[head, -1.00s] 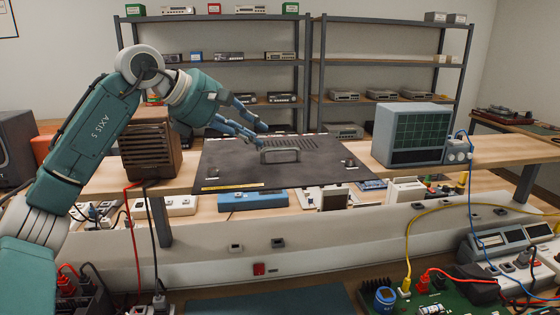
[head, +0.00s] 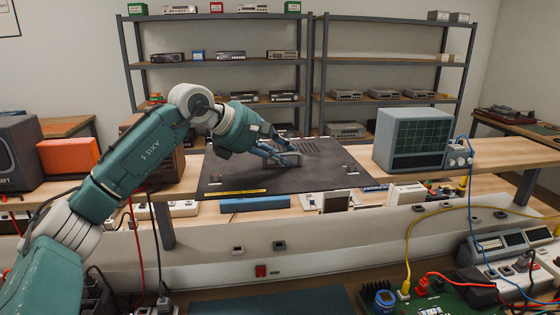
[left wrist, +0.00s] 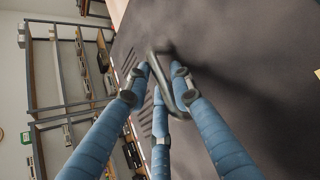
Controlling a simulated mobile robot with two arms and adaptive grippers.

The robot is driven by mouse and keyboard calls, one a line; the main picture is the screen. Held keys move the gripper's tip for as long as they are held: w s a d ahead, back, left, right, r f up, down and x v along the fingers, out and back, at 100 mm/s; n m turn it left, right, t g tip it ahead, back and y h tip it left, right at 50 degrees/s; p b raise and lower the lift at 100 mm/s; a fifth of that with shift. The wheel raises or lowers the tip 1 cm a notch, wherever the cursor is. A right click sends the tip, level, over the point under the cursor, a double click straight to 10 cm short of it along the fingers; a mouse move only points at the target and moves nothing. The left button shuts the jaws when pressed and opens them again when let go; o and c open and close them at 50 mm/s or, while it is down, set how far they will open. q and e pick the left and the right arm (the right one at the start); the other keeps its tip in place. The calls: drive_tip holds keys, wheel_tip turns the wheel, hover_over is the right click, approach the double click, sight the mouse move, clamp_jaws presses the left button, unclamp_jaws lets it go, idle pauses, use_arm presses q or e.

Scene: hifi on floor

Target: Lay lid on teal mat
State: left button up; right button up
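The lid (head: 332,176) is a dark flat panel with slots, a yellow label strip and a metal handle. It lies on the raised wooden shelf in the head view. My left gripper (head: 293,157) is at the handle, its blue fingers covering much of it. In the left wrist view, the handle (left wrist: 172,92) passes between the spread fingers of the left gripper (left wrist: 161,68); a firm hold is not visible. The teal mat (head: 275,303) shows partly at the bottom edge of the head view. My right gripper is not in view.
A blue-grey oscilloscope (head: 413,139) stands right of the lid. A brown wooden box (head: 168,160) stands left, partly behind my arm. A green circuit board (head: 440,302) and cables occupy the lower right. The mat's visible part is clear.

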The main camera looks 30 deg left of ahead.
use_arm(q)
clamp_jaws()
drive_tip(key=shift+r, duration=0.15)
wheel_tip(320, 180, up, 20)
drive_tip(key=p, duration=0.1)
idle(0.5)
